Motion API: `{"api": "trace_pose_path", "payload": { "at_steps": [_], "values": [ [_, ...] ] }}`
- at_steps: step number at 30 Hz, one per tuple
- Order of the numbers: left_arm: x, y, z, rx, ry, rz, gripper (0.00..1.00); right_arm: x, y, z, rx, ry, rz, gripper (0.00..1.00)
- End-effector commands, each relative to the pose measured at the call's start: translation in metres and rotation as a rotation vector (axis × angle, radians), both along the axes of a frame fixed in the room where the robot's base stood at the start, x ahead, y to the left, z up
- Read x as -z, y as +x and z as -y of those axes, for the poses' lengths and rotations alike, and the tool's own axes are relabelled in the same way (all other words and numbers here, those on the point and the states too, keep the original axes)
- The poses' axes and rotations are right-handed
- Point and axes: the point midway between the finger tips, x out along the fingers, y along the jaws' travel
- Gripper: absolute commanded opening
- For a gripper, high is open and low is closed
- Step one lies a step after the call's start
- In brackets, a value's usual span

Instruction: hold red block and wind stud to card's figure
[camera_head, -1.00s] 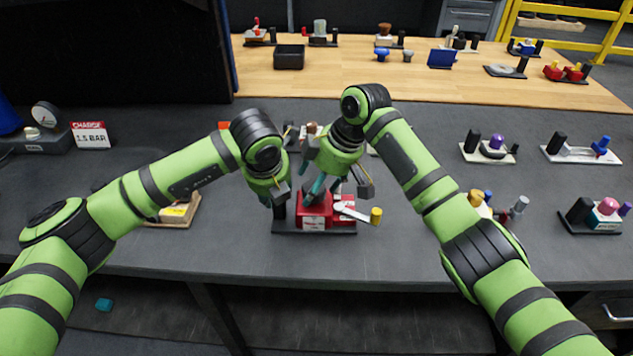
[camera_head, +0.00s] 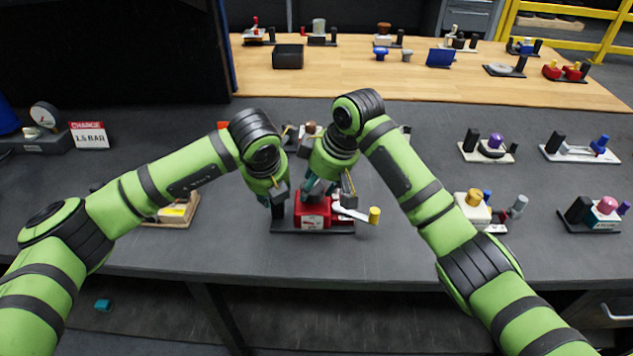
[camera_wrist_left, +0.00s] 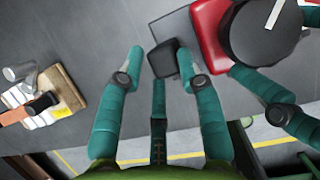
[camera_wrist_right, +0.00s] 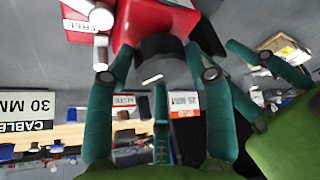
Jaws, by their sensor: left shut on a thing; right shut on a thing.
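The red block (camera_head: 312,214) stands on a black base plate (camera_head: 345,228), with a white label on its front. A black post stands at the plate's left end. My left gripper (camera_head: 273,196) is shut on this black post (camera_wrist_left: 164,58), beside the block. My right gripper (camera_head: 320,185) points down over the block, shut on the round black stud (camera_wrist_left: 268,42) on its top. The stud carries a white line and also shows between the fingers in the right wrist view (camera_wrist_right: 160,55). In the head view the fingers hide the stud. A white card (camera_head: 89,135) reads "CHARGE 1.5 BAR".
A gauge (camera_head: 45,115) stands at the left. A wooden-based block (camera_head: 180,209) lies left of my left gripper. Several fixtures stand at the right and back.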

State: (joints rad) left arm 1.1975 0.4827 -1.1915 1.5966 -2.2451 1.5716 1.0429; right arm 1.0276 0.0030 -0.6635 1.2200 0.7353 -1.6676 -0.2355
Motion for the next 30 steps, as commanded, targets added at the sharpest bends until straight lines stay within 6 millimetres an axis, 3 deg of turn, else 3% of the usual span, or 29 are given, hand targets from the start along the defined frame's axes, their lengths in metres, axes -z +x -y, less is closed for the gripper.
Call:
{"api": "trace_pose_path", "payload": {
  "at_steps": [15,30],
  "values": [
    [0.0001,-0.0024,0.0076,0.017,-0.013,-0.002,0.00,-0.0041,-0.0017,-0.0083,0.389,0.018,0.005,0.20],
    [0.0007,-0.0032,0.0085,0.020,-0.012,-0.004,0.00,-0.0057,-0.0014,-0.0082,0.511,0.019,0.007,0.20]
  ]
}}
